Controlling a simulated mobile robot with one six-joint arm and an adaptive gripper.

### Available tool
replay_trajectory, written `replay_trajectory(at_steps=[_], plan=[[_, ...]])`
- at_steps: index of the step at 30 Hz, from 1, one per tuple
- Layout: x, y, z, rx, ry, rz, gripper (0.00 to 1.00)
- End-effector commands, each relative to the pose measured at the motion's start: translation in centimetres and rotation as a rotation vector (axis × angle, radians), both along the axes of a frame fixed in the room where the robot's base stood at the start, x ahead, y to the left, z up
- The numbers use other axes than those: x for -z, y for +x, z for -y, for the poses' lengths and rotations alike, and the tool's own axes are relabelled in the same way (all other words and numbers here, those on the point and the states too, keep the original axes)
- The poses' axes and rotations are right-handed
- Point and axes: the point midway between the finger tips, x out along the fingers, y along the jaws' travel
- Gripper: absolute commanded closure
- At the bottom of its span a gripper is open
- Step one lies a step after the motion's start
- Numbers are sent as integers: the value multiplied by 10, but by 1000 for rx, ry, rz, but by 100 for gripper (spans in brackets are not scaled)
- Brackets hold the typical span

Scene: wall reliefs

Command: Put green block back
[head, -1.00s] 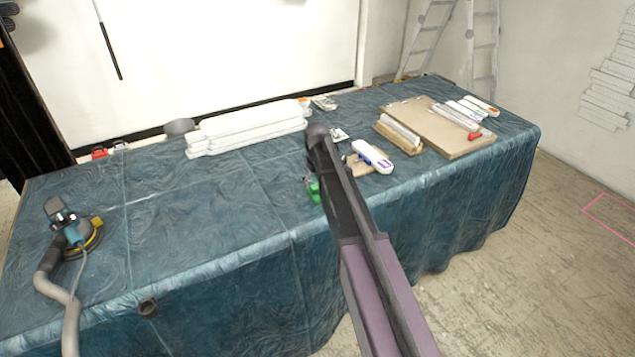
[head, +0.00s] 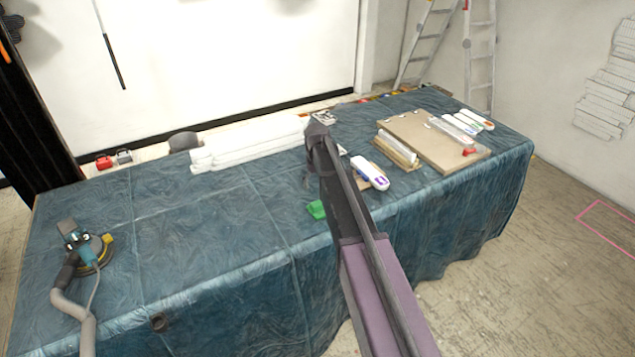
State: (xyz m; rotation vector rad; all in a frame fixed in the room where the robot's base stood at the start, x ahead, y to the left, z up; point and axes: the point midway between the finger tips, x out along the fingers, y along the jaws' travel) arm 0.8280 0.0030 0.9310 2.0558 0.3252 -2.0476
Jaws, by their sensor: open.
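The green block (head: 316,209) lies on the blue-covered table, just left of my dark arm link, which may hide part of it. My gripper (head: 308,184) is mostly hidden behind my arm. Only a small dark part of it shows at the arm's left edge, a little above the block in the picture and apart from it. It is open, and I see nothing held in it.
A white-and-purple packet (head: 370,173) lies right of my arm. A brown board (head: 425,140) with strips is further right. White stacked slabs (head: 245,147) lie at the back. A sander with a hose (head: 85,245) is at the left. The table's left middle is clear.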

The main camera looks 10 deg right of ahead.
Motion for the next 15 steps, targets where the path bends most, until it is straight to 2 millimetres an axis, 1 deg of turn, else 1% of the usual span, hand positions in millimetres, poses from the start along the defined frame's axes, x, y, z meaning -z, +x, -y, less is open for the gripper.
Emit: replay_trajectory(at_steps=[1,6,15], plan=[[-8,0,0,0,0,0,4],[-16,0,0,0,0,0,4],[-19,0,0,0,0,0,4]])
